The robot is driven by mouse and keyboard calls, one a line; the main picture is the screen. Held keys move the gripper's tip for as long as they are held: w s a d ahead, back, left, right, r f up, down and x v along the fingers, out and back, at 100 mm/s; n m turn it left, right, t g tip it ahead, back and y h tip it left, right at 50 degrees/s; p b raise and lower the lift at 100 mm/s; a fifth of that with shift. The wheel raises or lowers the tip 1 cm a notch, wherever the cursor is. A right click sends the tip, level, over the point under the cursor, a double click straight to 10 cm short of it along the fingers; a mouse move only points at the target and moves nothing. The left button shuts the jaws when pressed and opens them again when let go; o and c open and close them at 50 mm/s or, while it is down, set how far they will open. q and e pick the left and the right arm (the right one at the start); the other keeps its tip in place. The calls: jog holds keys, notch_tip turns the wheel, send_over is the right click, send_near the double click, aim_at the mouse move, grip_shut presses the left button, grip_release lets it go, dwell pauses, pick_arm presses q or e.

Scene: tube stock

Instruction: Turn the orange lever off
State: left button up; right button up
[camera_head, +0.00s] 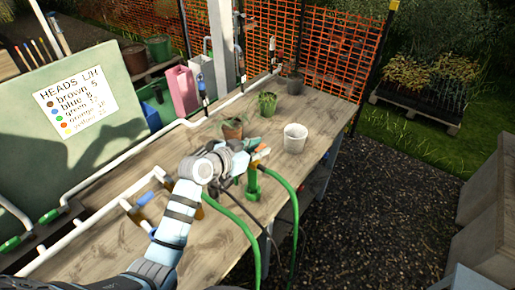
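My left arm reaches in from the bottom left over the wooden bench. Its gripper (246,158) is at the green standpipe (253,184), close beside the small orange lever (262,153) at its top. The gripper hides part of the lever and the fitting. I cannot tell whether the fingers touch the lever or how far apart they are. Green hoses (285,184) curve down from this spot over the bench's front edge. My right gripper is not in view.
On the bench (312,112), a white pot (295,138) stands just right of the gripper, with potted plants (267,103) behind. White pipes (105,172) and a blue handle (146,198) lie left. Orange mesh (335,50) closes the back.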

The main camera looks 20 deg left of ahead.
pick_arm(q)
grip_shut()
jog(key=shift+f+m+h+b, duration=0.15)
jog(key=shift+m+h+b, duration=0.15)
jog(key=shift+h+b, duration=0.35)
jog(key=m+g+h+b, duration=0.2)
jog(key=m+g+b, duration=0.1)
jog(key=b, duration=0.2)
jog(key=s+m+g+h+b, duration=0.1)
jog(key=m+g+h+b, duration=0.1)
jog(key=b, duration=0.3)
jog(key=d+m+g+h+b, duration=0.1)
jog(key=m+g+h+b, duration=0.1)
jog(key=m+g+b, duration=0.2)
jog(key=shift+s+d+f+m+b, duration=0.1)
jog(key=shift+s+m+b, duration=0.25)
jog(key=shift+b, duration=0.55)
jog(key=shift+s+r+m+g+b, duration=0.1)
jog(key=shift+m+g+b, duration=0.45)
jog(key=shift+g+b, duration=0.15)
jog(key=shift+s+r+m+g+b, duration=0.1)
jog(key=shift+m+g+b, duration=0.4)
jog(key=shift+g+b, duration=0.2)
jog(key=shift+o, duration=2.3)
grip_release()
